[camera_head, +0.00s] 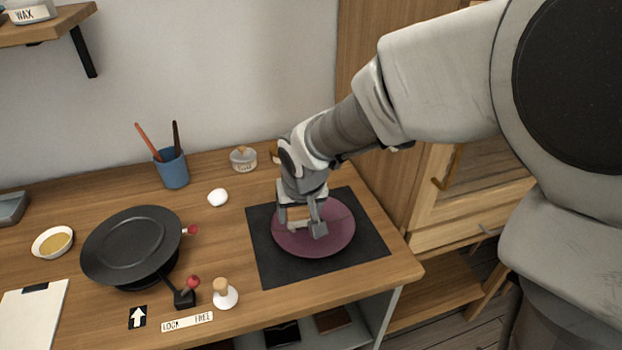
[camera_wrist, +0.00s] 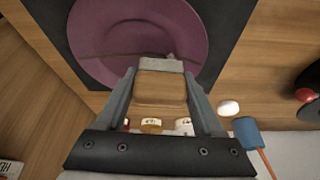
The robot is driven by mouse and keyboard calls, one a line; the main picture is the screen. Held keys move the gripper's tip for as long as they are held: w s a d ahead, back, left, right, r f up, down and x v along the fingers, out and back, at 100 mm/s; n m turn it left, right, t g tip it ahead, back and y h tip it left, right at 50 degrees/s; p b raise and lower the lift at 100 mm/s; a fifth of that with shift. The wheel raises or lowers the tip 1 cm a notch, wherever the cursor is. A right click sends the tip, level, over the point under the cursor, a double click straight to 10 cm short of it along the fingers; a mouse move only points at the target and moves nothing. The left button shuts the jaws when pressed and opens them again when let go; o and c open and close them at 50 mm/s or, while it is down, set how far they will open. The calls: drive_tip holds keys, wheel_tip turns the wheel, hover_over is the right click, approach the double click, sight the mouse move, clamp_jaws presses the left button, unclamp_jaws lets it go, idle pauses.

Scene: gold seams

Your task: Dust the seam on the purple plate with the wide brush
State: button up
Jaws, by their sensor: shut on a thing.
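The purple plate (camera_head: 338,238) lies on a black mat (camera_head: 268,268) at the right of the bench. It also fills the upper part of the wrist view (camera_wrist: 110,28). A thin dark seam (camera_wrist: 125,55) crosses the plate there. My gripper (camera_head: 301,224) is over the plate's left part. In the wrist view my gripper (camera_wrist: 160,80) is shut on the wide brush (camera_wrist: 161,90), a broad wooden block with a pale grey end pointing to the plate. That end appears close to the seam; I cannot tell whether it touches.
A black round turntable (camera_head: 130,245) with a red-knobbed lever (camera_head: 190,288) stands at left. A blue cup (camera_head: 172,168) holds two brushes. A white lump (camera_head: 217,197), a jar (camera_head: 243,158), a bowl of gold powder (camera_head: 53,242) and a wooden-handled stamp (camera_head: 223,292) stand around.

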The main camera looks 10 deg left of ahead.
drive_tip(key=shift+r+p, duration=1.65)
drive_tip(key=shift+r, duration=0.6)
drive_tip(key=shift+d, duration=0.1)
